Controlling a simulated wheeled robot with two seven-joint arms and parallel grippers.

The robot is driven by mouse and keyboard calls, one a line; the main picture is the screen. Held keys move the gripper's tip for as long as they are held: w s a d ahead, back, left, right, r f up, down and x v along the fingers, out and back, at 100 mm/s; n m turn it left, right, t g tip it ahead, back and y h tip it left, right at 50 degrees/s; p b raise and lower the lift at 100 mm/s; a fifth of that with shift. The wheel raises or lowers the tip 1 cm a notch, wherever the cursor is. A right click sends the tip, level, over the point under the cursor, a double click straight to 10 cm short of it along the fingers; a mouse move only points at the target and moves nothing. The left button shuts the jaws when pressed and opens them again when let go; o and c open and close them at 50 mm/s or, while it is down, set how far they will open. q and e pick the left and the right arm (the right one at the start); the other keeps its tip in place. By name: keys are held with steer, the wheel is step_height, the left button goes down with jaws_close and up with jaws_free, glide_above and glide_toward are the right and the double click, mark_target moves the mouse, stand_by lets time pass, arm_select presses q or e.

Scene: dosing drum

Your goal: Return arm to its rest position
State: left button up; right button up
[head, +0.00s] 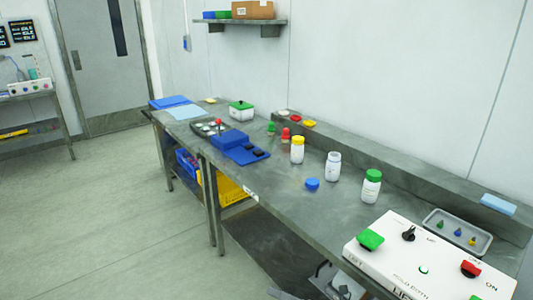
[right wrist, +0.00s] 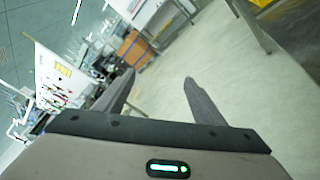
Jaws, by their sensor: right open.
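My right gripper (right wrist: 158,84) shows in the right wrist view with its two fingers spread apart and nothing between them. Beyond the fingers is open floor. In the head view part of my right arm (head: 335,283) shows at the bottom edge, low beside the front of the workbench (head: 230,170). The fingertips are hard to make out there. My left gripper is in neither view.
The bench carries a white control box (head: 420,262), several bottles including a green-capped one (head: 371,190), a loose blue cap (head: 312,184) and a blue device (head: 240,148). A yellow crate (head: 230,190) sits underneath. The floor (head: 100,220) at left is clear.

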steer(key=s+d+f+m+h, duration=0.45)
steer(key=s+f+m, duration=0.2)
steer(key=f, duration=0.35)
steer(key=s+d+f+m+t+h, duration=0.1)
steer(key=s+d+f+m+h, duration=0.2)
steer(key=s+d+f+m, duration=0.45)
steer(key=s+d+f+m+h, duration=0.35)
steer(key=f+m, duration=0.35)
steer(key=f, duration=0.5)
steer(key=s+d+f+m+g+h, duration=0.1)
steer(key=s+f+m+g, duration=0.2)
steer(key=s, duration=1.1)
steer(key=s+d+f+m+g+h, duration=0.1)
steer(key=s+f+m, duration=0.4)
steer(key=s, duration=0.9)
steer(key=s+d+f+m+g+h, duration=0.1)
steer(key=s+d+f+m+g, duration=0.2)
steer(key=s+f, duration=0.4)
steer(key=s+m+g, duration=0.1)
steer(key=s+m, duration=0.1)
steer(key=s, duration=0.5)
steer(key=shift+f+g+h, duration=0.2)
steer(key=shift+g+h, duration=0.2)
steer(key=shift+d, duration=0.15)
